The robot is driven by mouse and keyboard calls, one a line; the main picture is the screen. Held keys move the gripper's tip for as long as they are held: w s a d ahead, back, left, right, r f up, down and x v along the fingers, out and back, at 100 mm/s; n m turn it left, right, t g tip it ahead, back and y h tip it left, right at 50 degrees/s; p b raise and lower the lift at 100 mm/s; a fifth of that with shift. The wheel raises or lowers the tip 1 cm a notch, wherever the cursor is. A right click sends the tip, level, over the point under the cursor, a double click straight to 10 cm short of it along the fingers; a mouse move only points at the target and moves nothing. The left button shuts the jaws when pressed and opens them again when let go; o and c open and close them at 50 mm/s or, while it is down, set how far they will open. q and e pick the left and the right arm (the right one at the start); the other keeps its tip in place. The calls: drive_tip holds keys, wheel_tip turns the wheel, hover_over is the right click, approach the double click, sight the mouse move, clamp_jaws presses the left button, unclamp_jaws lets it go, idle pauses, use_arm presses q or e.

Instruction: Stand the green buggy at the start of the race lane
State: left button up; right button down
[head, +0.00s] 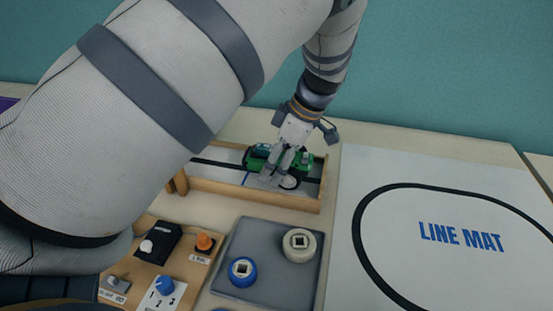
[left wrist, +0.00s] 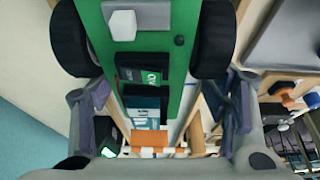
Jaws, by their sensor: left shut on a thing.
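The green buggy (head: 308,162) is in my left gripper (head: 280,174), inside the wooden-sided race lane (head: 250,197), toward its right end. The lane floor is white with a dark line along it and a blue cross line left of the gripper. In the left wrist view the buggy's green deck (left wrist: 135,50) lies between the fingers, with black wheels on both sides. The buggy looks level, but I cannot tell whether its wheels touch the lane floor. My left arm hides the lane's left part. My right gripper is not in view.
A grey tray (head: 268,225) in front of the lane holds a blue round device (head: 243,272) and a white one (head: 299,245). A wooden control board (head: 186,268) with knobs stands left of it. The flat line mat (head: 400,270) lies to the right.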

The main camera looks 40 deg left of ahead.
use_arm(q)
drive_tip(key=shift+f, duration=0.25)
idle(0.7)
drive_tip(key=o, duration=1)
